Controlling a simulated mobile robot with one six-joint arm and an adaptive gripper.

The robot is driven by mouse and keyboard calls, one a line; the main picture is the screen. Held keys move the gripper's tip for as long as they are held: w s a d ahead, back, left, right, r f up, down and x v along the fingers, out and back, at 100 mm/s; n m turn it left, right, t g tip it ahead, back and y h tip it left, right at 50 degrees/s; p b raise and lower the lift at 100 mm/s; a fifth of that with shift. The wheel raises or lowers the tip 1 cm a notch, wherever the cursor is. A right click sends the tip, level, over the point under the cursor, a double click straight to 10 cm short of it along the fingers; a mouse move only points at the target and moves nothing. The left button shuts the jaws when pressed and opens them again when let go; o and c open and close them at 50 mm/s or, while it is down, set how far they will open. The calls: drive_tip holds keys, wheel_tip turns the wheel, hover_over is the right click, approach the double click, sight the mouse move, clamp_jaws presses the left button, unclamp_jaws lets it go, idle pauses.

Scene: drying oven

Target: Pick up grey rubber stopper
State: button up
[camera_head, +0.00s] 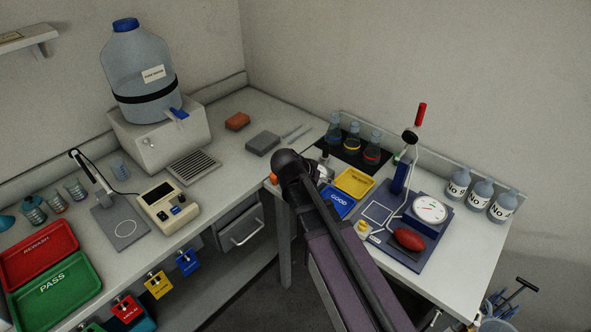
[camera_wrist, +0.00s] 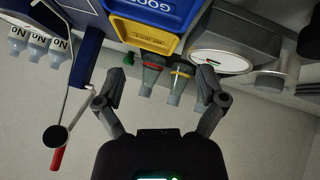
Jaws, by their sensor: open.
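I cannot pick out the grey rubber stopper with certainty. In the wrist view, which looks upside down, the red-banded flask (camera_wrist: 151,76) and the yellow-banded flask (camera_wrist: 179,82) have greyish neck ends, but I cannot tell whether these are stoppers. My gripper (camera_wrist: 159,82) is open and empty there, its fingers spread either side of the flasks in the picture. In the head view my arm partly hides the gripper, which is near the black mat (camera_head: 347,155) with the blue-tinted flask (camera_head: 334,130), yellow-banded flask (camera_head: 353,142) and red-banded flask (camera_head: 372,153).
Close to my arm are a yellow tray (camera_head: 354,182) and a blue GOOD tray (camera_head: 339,201). A stand with a red-tipped rod (camera_head: 420,116) and a round gauge (camera_head: 430,209) stand to the right.

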drive_tip(key=w+a+m+t+b, duration=0.1)
drive_tip(key=a+t+b, duration=0.1)
drive_tip(key=a, duration=0.6)
drive_tip(key=w+a+r+m+t+h+b, duration=0.1)
drive_tip(key=a+t, duration=0.3)
drive_tip(key=a, duration=0.4)
drive_tip(key=shift+w+a+b, duration=0.3)
drive_tip(key=shift+w+b, duration=0.2)
drive_tip(key=shift+b, duration=0.35)
drive_tip(key=shift+r, duration=0.1)
drive_tip(key=b+x, duration=0.3)
drive_tip(key=x, duration=0.4)
drive_tip(key=shift+w+d+f, duration=0.2)
drive_tip(key=shift+w, duration=0.05)
drive_tip(key=shift+w+d+f, duration=0.1)
drive_tip(key=shift+w+d, duration=0.2)
drive_tip(key=shift+w, duration=0.05)
